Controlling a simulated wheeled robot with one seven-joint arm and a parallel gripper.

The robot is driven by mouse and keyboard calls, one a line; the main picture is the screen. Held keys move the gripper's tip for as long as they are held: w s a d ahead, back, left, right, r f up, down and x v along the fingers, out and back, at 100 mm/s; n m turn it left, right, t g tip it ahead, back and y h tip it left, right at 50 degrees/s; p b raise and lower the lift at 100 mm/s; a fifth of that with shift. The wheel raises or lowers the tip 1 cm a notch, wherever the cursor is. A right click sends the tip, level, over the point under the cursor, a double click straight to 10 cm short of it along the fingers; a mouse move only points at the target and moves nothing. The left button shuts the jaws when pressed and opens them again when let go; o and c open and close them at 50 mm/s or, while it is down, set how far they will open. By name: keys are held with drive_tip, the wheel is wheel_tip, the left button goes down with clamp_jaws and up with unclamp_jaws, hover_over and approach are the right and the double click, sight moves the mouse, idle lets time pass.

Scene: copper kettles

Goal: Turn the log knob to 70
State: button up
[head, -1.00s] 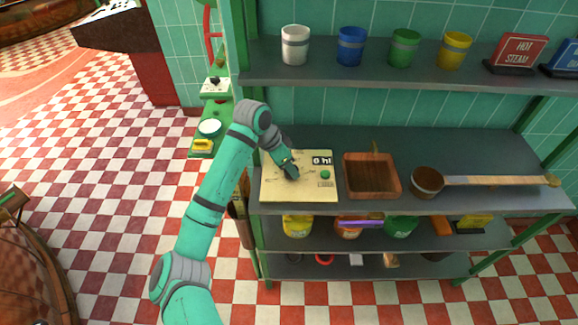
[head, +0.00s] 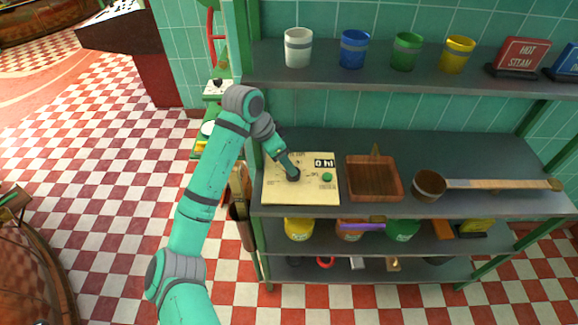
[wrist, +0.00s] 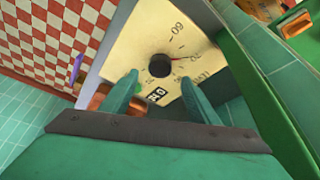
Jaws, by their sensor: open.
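The knob panel (head: 315,192) is a cream board lying on the middle shelf, with a small black display (head: 323,162) and a green button (head: 327,178). The log knob (wrist: 160,66) is dark and round in the wrist view, with printed marks around it and a 60 readable above it. In the head view my gripper (head: 289,170) comes down onto the panel and partly hides the knob.
A brown wooden tray (head: 374,195) stands right of the panel, then a long-handled copper pan (head: 429,185). Several cups stand on the upper shelf (head: 400,79), above the panel. A green shelf post (head: 252,170) is close to the arm on the left.

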drive_tip(key=v, duration=0.5)
drive_tip(key=shift+a, duration=0.1)
idle(0.4)
